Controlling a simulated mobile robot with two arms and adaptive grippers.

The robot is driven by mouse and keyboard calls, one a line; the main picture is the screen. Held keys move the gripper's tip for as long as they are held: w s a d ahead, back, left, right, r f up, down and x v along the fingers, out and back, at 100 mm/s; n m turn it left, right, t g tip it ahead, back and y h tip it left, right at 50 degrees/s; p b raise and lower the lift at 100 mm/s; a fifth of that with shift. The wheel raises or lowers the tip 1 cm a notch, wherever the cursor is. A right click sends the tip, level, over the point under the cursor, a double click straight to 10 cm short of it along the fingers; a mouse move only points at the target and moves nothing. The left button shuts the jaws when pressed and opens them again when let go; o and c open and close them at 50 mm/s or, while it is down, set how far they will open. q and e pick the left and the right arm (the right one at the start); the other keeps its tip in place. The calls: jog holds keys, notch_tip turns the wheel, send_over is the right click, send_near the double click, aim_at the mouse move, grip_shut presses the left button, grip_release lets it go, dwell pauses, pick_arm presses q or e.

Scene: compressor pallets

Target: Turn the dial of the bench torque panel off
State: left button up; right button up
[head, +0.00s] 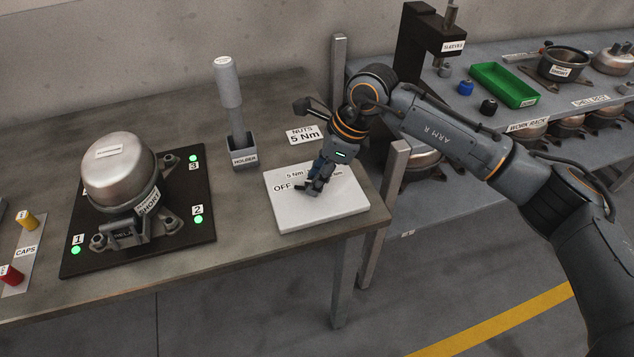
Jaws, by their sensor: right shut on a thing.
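The bench torque panel (338,209) is a white slab on the right end of the bench, with the labels "OFF" and "5 Nm" on its top. My right gripper (311,189) reaches down over the panel from the right and is shut on the dial. My left gripper does not show.
A grey tool stands in the holder (244,153) left of the panel. A "NUTS 5 Nm" sign (302,135) lies behind it. A compressor (118,170) sits on a black plate (187,230) with green lights. A metal post (338,65) rises behind my right arm.

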dwell(0.3)
jog(key=o, duration=1.1)
jog(key=shift+r, duration=0.1)
jog(key=v, duration=1.1)
jog(key=shift+d+r, duration=0.15)
jog(key=shift+r, duration=0.25)
